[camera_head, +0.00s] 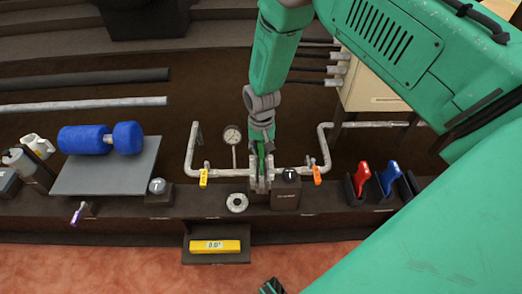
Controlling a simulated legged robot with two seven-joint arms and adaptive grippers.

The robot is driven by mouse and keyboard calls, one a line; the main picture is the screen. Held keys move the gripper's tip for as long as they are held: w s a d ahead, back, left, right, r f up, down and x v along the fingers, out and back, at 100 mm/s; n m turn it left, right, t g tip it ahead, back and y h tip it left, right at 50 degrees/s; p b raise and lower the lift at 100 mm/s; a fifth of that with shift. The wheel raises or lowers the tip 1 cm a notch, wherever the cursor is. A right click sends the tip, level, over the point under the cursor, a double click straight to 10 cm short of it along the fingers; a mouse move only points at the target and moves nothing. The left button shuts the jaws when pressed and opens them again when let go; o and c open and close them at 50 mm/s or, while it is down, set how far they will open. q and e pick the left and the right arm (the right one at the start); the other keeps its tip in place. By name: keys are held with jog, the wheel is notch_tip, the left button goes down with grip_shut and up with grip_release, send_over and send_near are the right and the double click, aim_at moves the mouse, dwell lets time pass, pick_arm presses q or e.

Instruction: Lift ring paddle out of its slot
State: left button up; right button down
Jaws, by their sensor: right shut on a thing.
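A red-handled piece (361,177) and a blue-handled piece (388,176) stand in dark slotted holders at the right, apart from the gripper. A pale metal ring (237,202) lies on the ledge just left of and below the gripper.
Pipes (222,172) with a yellow tag (203,177), an orange tag (317,175) and a gauge (232,135) flank the gripper. A dark block (286,195) stands close on its right. A yellow display (215,246) sits below. Blue dumbbell-like rollers (82,139) lie on a grey plate (105,175).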

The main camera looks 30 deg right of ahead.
jog(key=shift+d+r+p, duration=0.1)
jog(key=shift+r+p, duration=1.45)
jog(key=shift+r, duration=0.55)
jog(key=shift+r+p, duration=2.15)
jog(key=shift+r, duration=0.4)
